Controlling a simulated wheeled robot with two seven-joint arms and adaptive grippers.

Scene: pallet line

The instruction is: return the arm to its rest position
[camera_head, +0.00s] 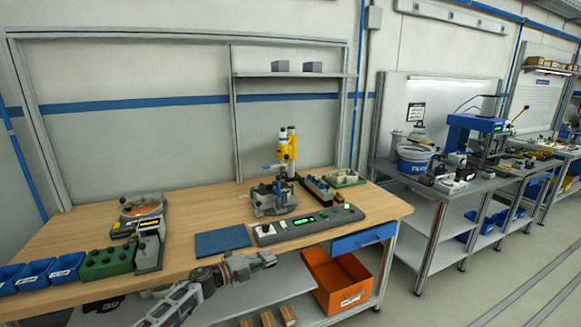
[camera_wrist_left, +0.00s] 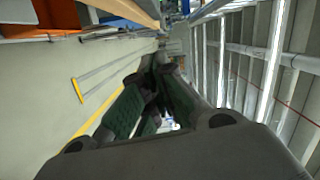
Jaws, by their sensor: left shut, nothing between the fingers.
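My left arm comes in from the bottom of the head view. My left gripper (camera_head: 268,260) shows in front of the bench's front edge, over the lower shelf in the picture. Its fingers are together with nothing between them. In the left wrist view the dark and green fingers (camera_wrist_left: 160,75) reach away from the camera and close together at the far end. My right gripper is in neither view.
The wooden workbench (camera_head: 195,213) carries a blue mat (camera_head: 222,240), a control panel (camera_head: 308,224), a yellow-topped press (camera_head: 287,146), a green block (camera_head: 107,262) and blue bins (camera_head: 67,268). An orange crate (camera_head: 337,279) stands below. Open floor (camera_head: 440,295) lies right.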

